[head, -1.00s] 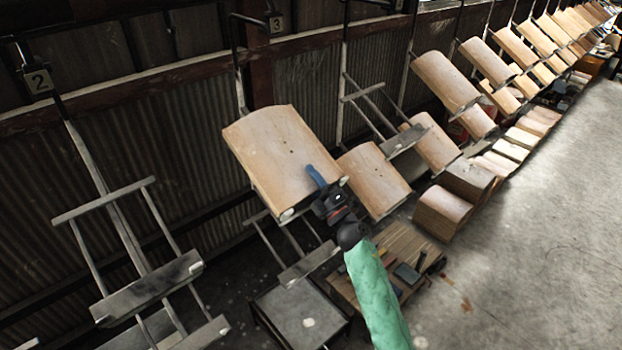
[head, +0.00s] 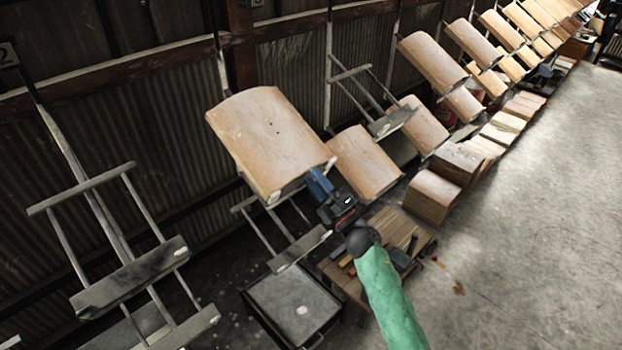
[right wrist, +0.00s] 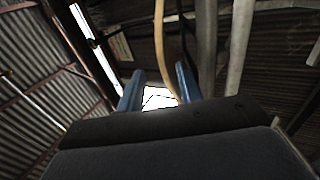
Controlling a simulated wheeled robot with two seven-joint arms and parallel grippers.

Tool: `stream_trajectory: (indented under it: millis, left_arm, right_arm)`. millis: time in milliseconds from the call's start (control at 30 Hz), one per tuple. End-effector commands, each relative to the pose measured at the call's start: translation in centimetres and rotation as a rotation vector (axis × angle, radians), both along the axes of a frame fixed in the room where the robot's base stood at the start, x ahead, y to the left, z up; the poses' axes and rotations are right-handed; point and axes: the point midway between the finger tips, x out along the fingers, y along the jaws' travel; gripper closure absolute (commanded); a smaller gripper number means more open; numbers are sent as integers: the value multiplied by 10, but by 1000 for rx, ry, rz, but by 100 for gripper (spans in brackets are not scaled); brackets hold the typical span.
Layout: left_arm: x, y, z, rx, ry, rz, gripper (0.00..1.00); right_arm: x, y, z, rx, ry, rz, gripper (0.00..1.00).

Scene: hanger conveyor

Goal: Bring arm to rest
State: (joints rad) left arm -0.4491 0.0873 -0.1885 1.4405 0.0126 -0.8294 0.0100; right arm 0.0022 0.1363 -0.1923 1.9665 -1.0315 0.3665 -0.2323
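My right gripper (head: 318,182) is just below and beside the lower right corner of a curved wooden panel (head: 265,138) that hangs on the nearer loaded hanger. In the right wrist view its two blue fingers (right wrist: 158,85) stand apart, with nothing gripped between them. A thin curved wooden edge (right wrist: 161,42) shows beyond the fingertips there. My right arm, in a green sleeve, comes in from the bottom of the head view. My left gripper is not in view.
An empty hanger (head: 130,275) is at the left. A low dark table (head: 292,300) and a wooden pallet (head: 400,228) with small items lie below my right gripper. More panels hang along the wall, with stacked panels (head: 432,195) on the floor. The concrete floor (head: 530,230) at right is clear.

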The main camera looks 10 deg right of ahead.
Motion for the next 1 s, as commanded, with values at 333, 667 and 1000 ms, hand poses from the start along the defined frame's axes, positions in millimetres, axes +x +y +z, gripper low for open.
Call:
stream_trajectory:
  millis: [333,667,1000]
  left_arm:
    - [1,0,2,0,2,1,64]
    - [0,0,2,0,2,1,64]
    - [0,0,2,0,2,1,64]
  right_arm:
    - [-2,-1,-1,0,0,0,64]
    - [2,-5,-2,24,25,-12,64]
    - [52,-70,-70,381,397,-244,64]
